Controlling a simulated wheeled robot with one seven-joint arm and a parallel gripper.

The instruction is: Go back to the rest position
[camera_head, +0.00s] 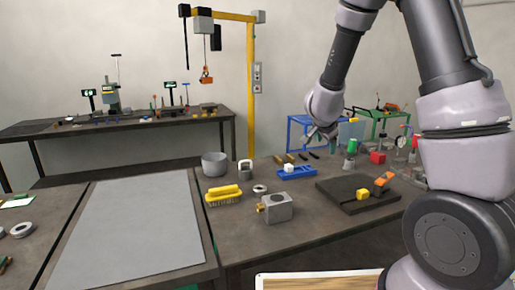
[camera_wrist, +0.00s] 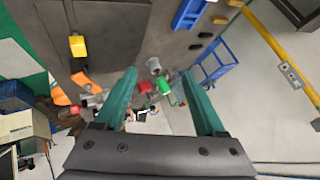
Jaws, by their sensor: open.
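My gripper (camera_head: 322,134) is raised above the back right part of the workbench, clear of the things on it. In the wrist view its two green fingers (camera_wrist: 158,80) are spread apart. Nothing is held between them; only distant things show in the gap. A grey block with a brass-coloured fitting (camera_head: 278,208), perhaps the chuck, sits on the bench in front. The dark plate (camera_head: 340,199) with a yellow block (camera_head: 363,194) and an orange handle (camera_head: 383,180) lies to its right.
A blue tray (camera_head: 307,174) with a white cube, a yellow brush (camera_head: 223,197) and a grey bowl (camera_head: 214,165) stand on the bench. A red block (camera_head: 378,158) and green-topped item (camera_head: 352,147) are near my arm. A yellow hoist frame (camera_head: 251,90) stands behind.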

